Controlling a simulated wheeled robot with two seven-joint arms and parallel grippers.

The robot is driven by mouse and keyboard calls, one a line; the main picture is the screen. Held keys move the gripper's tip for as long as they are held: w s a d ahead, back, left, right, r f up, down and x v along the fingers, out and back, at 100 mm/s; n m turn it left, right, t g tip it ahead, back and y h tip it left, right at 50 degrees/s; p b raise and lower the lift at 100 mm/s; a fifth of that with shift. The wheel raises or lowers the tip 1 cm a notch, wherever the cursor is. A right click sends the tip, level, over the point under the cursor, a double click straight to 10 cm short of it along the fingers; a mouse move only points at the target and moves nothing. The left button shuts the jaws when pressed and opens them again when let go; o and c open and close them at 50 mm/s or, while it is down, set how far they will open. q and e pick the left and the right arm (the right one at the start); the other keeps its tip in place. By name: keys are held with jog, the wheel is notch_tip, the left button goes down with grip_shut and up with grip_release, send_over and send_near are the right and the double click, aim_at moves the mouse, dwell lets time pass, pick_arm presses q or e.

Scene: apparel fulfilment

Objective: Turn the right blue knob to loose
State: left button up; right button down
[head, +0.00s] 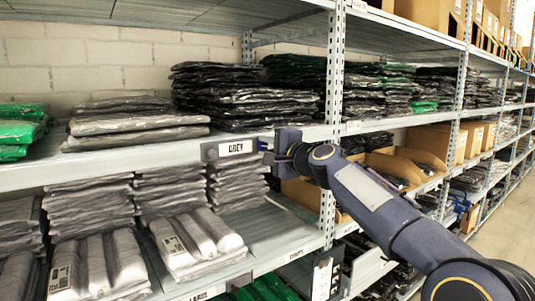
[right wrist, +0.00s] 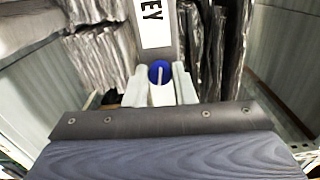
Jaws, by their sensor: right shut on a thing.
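The right blue knob (right wrist: 159,72) sits at the end of the grey label holder, which carries a white "GREY" label (head: 235,148) on the shelf's front edge. My right gripper (right wrist: 160,88) is shut on the knob, with one pale finger on each side of it. The knob's white bar lies between the fingers. In the head view the right gripper (head: 277,150) reaches the holder's right end and hides most of the knob. The left blue knob is not clearly seen. My left gripper is not in view.
Stacks of bagged grey garments (head: 138,122) lie on the shelf behind the label, with more below. A perforated metal upright (head: 335,75) stands just right of the holder, close to my right arm. Cardboard boxes (head: 425,142) fill the shelves further right. The aisle at far right is clear.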

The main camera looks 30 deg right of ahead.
jog(key=shift+f+n+b, duration=0.1)
jog(key=shift+n+b, duration=0.35)
jog(key=shift+n, duration=0.65)
jog(key=c, duration=1.2)
grip_release()
jog(key=s+b, duration=0.2)
jog(key=s, duration=0.5)
jog(key=shift+s+d, duration=0.35)
jog(key=shift+s, duration=0.05)
